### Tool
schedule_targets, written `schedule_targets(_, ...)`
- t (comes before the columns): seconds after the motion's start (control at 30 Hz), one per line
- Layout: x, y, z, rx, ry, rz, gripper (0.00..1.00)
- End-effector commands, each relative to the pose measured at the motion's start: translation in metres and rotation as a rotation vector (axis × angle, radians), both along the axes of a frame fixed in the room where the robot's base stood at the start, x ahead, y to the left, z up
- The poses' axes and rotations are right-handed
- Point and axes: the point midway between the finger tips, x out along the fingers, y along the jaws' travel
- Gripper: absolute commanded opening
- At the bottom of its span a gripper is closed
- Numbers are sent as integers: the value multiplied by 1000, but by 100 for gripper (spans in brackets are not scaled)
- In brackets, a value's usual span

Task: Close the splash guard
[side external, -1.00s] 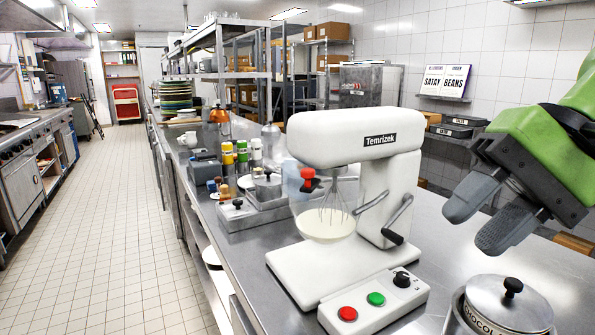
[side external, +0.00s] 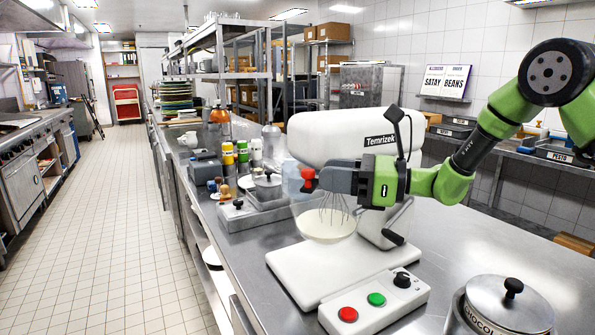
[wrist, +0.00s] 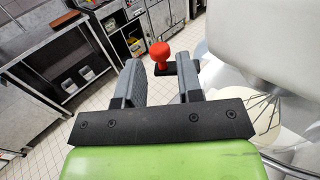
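The splash guard's red knob (side external: 308,178) sits at the left side of the white mixer's bowl area. The clear guard itself is hard to make out. In the wrist view the red knob (wrist: 160,52) stands on a dark mount, in line with the gap between my fingers and at or just past their tips. My gripper (side external: 322,179) reaches across the mixer front from the right, level with the knob. In the wrist view my gripper (wrist: 158,72) is open, with clear space between its fingers. The white mixer (side external: 345,135) stands over a bowl (side external: 327,228) with a wire whisk.
A control box with red and green buttons (side external: 376,299) is at the mixer's front. A lidded pot (side external: 508,305) stands at front right. The steel counter (side external: 470,250) is clear right of the mixer.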

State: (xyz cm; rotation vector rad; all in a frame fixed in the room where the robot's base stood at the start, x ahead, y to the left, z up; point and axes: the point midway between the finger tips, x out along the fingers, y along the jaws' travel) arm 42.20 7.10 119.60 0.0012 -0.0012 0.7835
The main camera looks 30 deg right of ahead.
Motion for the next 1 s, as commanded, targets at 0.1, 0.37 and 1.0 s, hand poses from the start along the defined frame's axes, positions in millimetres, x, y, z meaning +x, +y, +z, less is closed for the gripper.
schedule_targets(0.1,17,19,0,-1,-1,6,34)
schedule_targets(0.37,40,42,0,-1,0,3,34)
schedule_targets(1.0,44,45,0,-2,1,2,0)
